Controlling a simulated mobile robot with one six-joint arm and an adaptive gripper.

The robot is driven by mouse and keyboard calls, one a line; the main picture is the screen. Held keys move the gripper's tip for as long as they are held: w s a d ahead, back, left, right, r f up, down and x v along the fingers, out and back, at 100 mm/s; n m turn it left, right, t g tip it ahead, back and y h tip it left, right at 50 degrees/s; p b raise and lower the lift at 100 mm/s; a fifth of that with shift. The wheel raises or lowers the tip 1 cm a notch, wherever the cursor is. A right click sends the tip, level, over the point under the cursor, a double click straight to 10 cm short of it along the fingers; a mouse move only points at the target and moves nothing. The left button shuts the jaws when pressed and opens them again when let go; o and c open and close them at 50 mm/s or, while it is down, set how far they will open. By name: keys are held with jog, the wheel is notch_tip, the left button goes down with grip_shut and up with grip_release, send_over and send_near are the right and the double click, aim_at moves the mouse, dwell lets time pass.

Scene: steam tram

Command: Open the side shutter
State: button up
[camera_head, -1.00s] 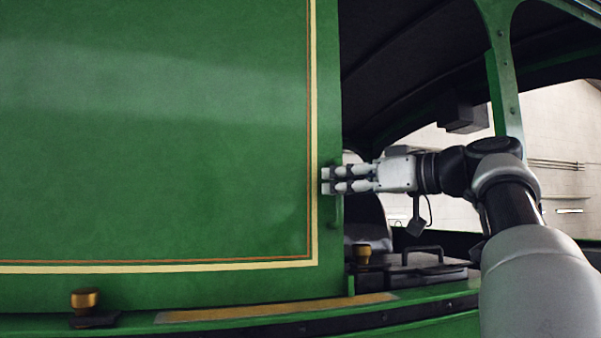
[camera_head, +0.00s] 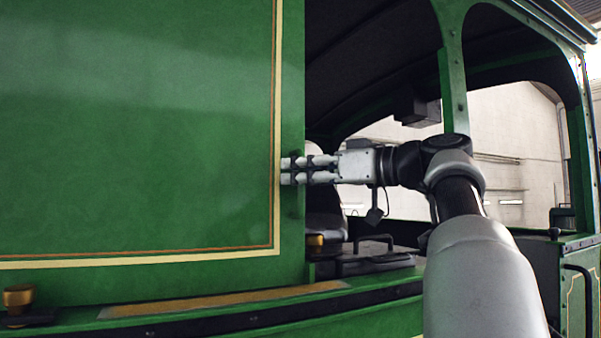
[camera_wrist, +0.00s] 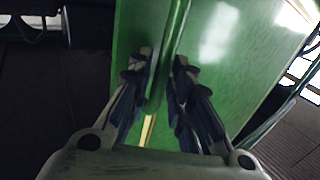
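The green shutter (camera_head: 130,130), with its yellow and orange border lines, fills the left of the head view. Its upright handle (camera_head: 296,205) is a slim green bar near the shutter's right edge. My gripper (camera_head: 290,171) is at this handle, coming in from the right. In the wrist view, the green handle bar (camera_wrist: 180,25) runs between my two fingers (camera_wrist: 164,68), which are drawn in close on either side of it. The fingers look shut on the bar, though the exact contact is partly hidden.
Below the shutter runs a ledge with a brass-coloured strip (camera_head: 220,301) and a brass knob (camera_head: 18,298). A second brass knob (camera_head: 315,241) stands beside a dark-handled box (camera_head: 372,259).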

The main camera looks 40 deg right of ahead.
jog(key=v, duration=1.2)
